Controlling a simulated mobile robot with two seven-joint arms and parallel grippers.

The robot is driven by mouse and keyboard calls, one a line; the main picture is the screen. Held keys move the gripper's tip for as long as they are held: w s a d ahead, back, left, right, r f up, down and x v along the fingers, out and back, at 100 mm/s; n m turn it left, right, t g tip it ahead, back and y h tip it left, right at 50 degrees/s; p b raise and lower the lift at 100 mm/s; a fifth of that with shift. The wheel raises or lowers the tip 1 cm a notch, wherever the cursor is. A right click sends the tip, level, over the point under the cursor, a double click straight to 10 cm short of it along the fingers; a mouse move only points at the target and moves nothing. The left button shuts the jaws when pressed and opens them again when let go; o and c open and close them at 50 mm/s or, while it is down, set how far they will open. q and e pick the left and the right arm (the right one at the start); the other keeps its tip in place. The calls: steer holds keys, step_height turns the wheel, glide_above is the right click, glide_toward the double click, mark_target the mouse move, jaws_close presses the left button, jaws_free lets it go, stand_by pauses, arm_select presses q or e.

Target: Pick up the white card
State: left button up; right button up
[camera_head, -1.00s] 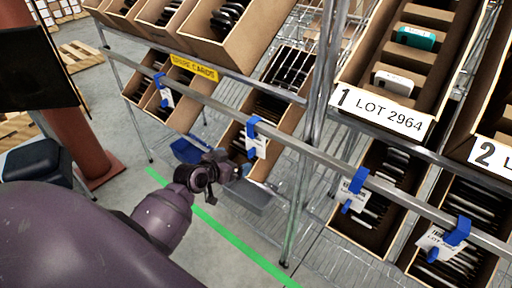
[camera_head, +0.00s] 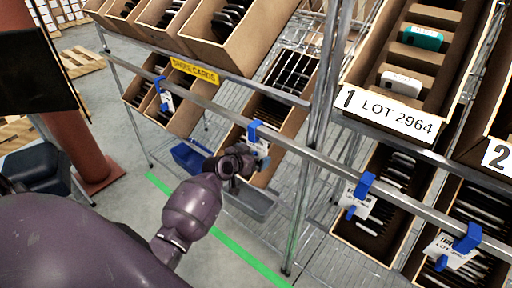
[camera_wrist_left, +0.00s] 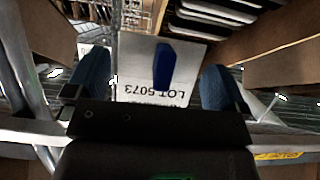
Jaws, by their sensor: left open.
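A small white card-like block (camera_head: 402,84) lies in the carton marked 1 LOT 2964, in front of a teal one (camera_head: 422,38). My left gripper (camera_head: 256,163) is well to the left and lower, at a hanging white label below the rail; its fingers are hard to make out there. In the left wrist view my left gripper (camera_wrist_left: 155,78) is open. A white label reading LOT 5073 (camera_wrist_left: 140,84) with a blue clip (camera_wrist_left: 164,66) shows between its blue fingers. Whether they touch it, I cannot tell. My right gripper is out of view.
A metal rail (camera_head: 300,149) with clipped labels runs across the rack's front, and an upright post (camera_head: 321,120) stands between my left gripper and carton 1 (camera_head: 348,80). Lower cartons hold dark cards. Grey floor with a green line is clear.

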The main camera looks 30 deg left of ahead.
arm_select(q)
steer(key=shift+w+f, duration=0.2)
steer(key=shift+w, duration=0.3)
steer(key=shift+c, duration=0.5)
steer(key=c, duration=0.7)
